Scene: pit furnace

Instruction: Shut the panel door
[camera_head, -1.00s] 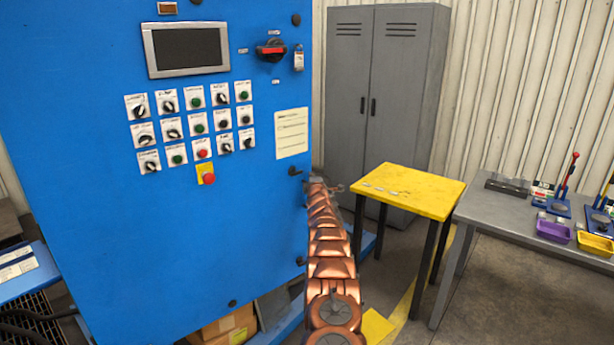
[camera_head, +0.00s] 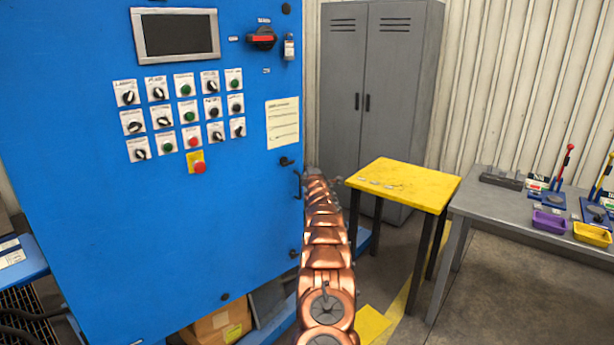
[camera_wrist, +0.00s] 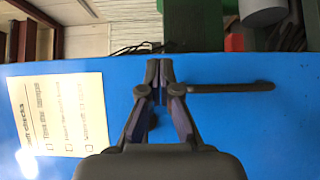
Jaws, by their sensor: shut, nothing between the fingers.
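The blue panel door (camera_head: 110,220) fills the left of the head view, with a screen, rows of switches and a paper sheet (camera_head: 282,123) on its face. Its black handle (camera_head: 297,185) is near the right edge. My copper arm reaches to that edge, and the arm's end is small there. In the wrist view my gripper (camera_wrist: 160,68) is shut and empty, its tips over the door's edge strip. The handle (camera_wrist: 230,87) lies just right of the fingers, and the sheet (camera_wrist: 62,115) is to their left. I cannot tell whether the fingers touch the door or how far it stands open.
A yellow table (camera_head: 403,184) stands right of the door's edge, with a grey locker (camera_head: 385,90) behind it. A grey bench (camera_head: 490,205) with trays is at the right. Cardboard boxes (camera_head: 220,325) sit below the door. The floor in front of the bench is clear.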

